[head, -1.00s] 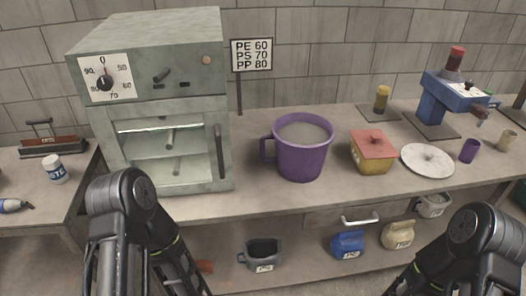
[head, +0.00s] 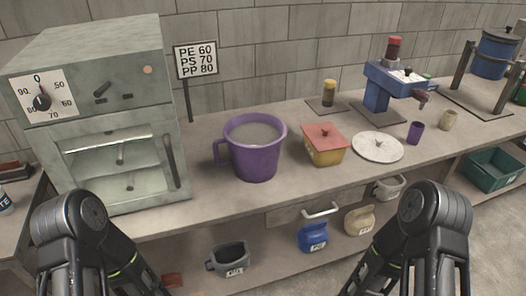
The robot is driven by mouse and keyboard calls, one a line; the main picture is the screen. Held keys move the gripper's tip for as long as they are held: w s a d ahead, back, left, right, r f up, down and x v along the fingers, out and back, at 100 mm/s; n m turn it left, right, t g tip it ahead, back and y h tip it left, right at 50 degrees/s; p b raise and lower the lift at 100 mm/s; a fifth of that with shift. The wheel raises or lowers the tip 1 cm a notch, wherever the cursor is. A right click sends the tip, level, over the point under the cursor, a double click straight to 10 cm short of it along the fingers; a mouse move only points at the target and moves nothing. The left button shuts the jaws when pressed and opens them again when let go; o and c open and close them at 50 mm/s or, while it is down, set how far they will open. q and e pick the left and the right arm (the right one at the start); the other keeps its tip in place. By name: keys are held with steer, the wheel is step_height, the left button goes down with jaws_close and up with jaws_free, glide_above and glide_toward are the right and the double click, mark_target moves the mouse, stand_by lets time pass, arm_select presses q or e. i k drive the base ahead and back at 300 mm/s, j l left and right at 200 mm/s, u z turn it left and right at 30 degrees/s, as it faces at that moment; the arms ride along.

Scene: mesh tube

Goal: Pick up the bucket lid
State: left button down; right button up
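A round, pale grey lid (head: 377,147) with a small knob at its middle lies flat on the bench at the right. A purple bucket (head: 254,148) with a side handle stands open on the bench, left of the lid, with something greyish inside. Both of my arms show at the bottom of the head view, one at the left and one at the right, below the bench front. Their gripper fingers are out of view. Nothing of mine touches the lid or the bucket.
A yellow box with a red lid (head: 324,144) stands between bucket and lid. A purple cup (head: 414,132) and a beige cup (head: 449,120) stand right of the lid. A blue press (head: 392,88) is behind. A grey oven (head: 100,120) fills the left. A drawer handle (head: 320,210) juts out below.

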mark_target(380, 147)
steer(key=i+l+u, duration=0.15)
steer(key=l+u, duration=0.25)
steer(key=l, duration=0.8)
steer(key=l+u, duration=0.35)
steer(key=l, duration=0.9)
